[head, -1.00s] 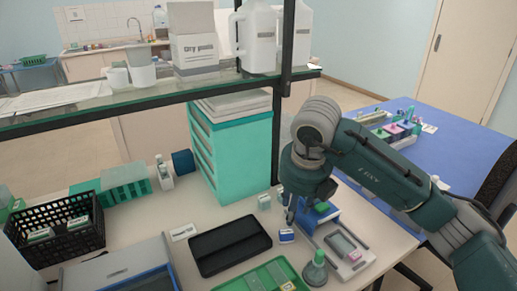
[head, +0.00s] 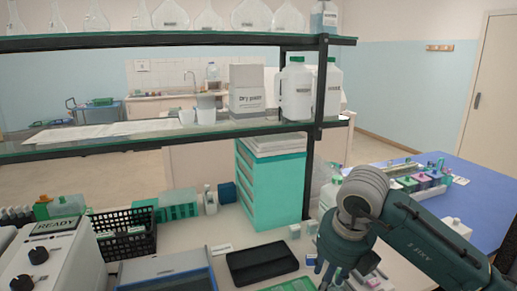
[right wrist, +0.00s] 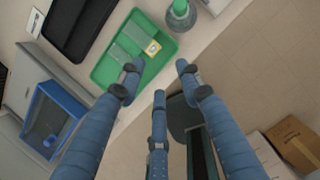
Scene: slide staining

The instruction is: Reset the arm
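My right arm reaches in from the lower right in the head view, over the right end of the bench. My right gripper (head: 328,264) points down there, partly cut off by the lower edge. In the right wrist view its blue fingers are spread apart with nothing between them, so my right gripper (right wrist: 160,78) is open and empty. A green tray (right wrist: 104,72) with glass slides and a small yellow-marked piece lies below and beyond the fingertips. My left gripper is in neither view.
A black tray (head: 262,264), a teal drawer cabinet (head: 272,185) and a black basket (head: 124,247) stand on the bench. A glass shelf (head: 180,137) spans above. A flask (right wrist: 181,14) stands beside the green tray. A blue table (head: 480,190) is at right.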

